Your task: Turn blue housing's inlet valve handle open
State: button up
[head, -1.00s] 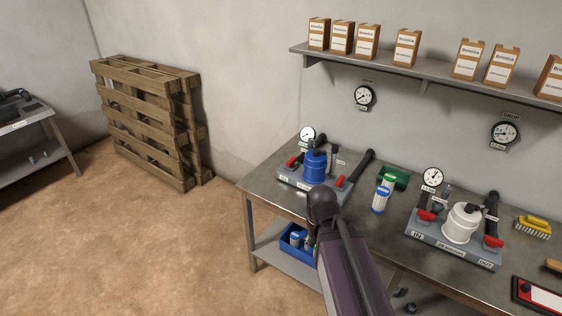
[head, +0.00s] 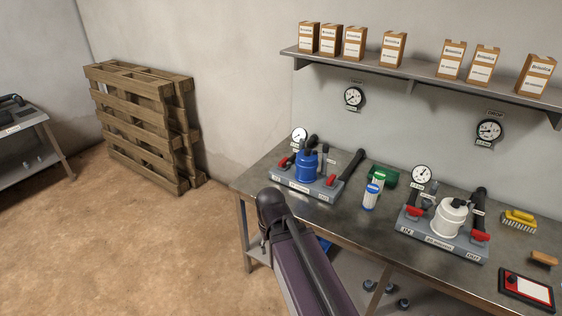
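The blue housing (head: 306,165) stands upright on a grey base plate (head: 302,190) at the left end of the workbench. A red valve handle (head: 284,161) is at its left, small and partly hidden; I cannot tell how it is turned. Another red handle (head: 330,181) is at its right, by a black pipe. The plate's labels are too small to read. My arm rises from the bottom of the head view, and its dark joint ends just in front of the bench's left front edge. My gripper does not show; I cannot tell its distance from the handle.
A white housing (head: 448,217) with red handles stands on a similar plate, marked IN and OUT, to the right. A shelf (head: 420,75) of boxes hangs above. Wooden pallets (head: 140,125) lean against the wall.

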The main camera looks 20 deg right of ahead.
aim_at(283, 163)
jog(key=z, duration=0.05)
jog(key=i, duration=1)
jog(key=u, duration=0.05)
